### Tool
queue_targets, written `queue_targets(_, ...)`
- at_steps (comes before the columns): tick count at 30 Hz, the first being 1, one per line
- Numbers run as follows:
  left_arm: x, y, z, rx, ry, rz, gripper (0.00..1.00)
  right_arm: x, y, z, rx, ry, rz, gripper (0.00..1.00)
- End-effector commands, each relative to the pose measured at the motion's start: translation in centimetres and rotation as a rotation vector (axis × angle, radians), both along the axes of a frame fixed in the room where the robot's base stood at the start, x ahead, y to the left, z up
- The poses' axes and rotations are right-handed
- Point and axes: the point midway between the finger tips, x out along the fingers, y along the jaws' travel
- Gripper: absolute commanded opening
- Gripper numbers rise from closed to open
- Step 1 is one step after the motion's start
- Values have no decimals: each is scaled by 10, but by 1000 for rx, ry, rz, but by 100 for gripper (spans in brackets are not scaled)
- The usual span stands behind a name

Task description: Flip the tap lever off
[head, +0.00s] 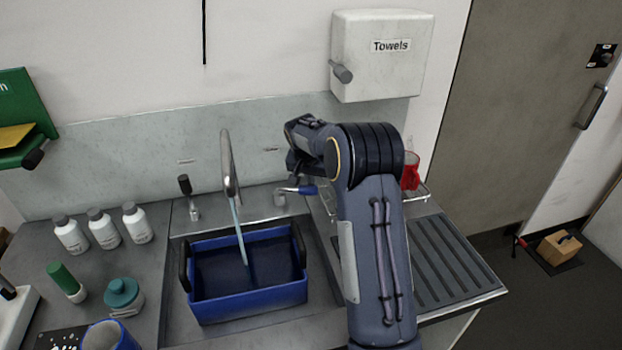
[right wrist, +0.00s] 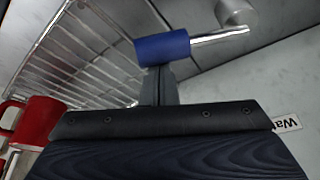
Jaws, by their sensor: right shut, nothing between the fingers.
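The tap lever (head: 293,190) is a short metal arm with a blue grip, on a round base behind the sink. In the right wrist view the lever's blue grip (right wrist: 163,48) lies just beyond my fingertips, with its metal arm running right to the base. The curved metal tap spout (head: 229,165) pours a stream of water into a blue tub (head: 255,301) in the sink. My right gripper (head: 306,179) is shut and empty, close to the blue grip; its fingers (right wrist: 160,80) overlap the grip's lower edge, and I cannot tell whether they touch. My left gripper is out of view.
A wire rack (right wrist: 85,50) and a red mug (head: 411,172) stand right of the lever. A dark-handled fitting (head: 188,198) is left of the spout. Several white bottles (head: 104,229) stand on the left counter. A towel dispenser (head: 380,75) hangs above. The ribbed drainboard (head: 450,262) is clear.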

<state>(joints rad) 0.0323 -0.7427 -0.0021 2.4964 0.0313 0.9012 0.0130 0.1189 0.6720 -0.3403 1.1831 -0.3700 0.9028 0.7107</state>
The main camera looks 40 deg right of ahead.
Motion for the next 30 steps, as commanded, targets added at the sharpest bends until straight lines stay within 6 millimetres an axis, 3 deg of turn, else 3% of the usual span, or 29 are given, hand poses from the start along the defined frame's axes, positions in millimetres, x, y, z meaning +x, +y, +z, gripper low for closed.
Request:
queue_targets(17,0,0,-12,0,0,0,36,-10,12,-2,-1,1,-151,0)
queue_targets(30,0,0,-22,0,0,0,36,-27,46,0,-2,2,-547,0)
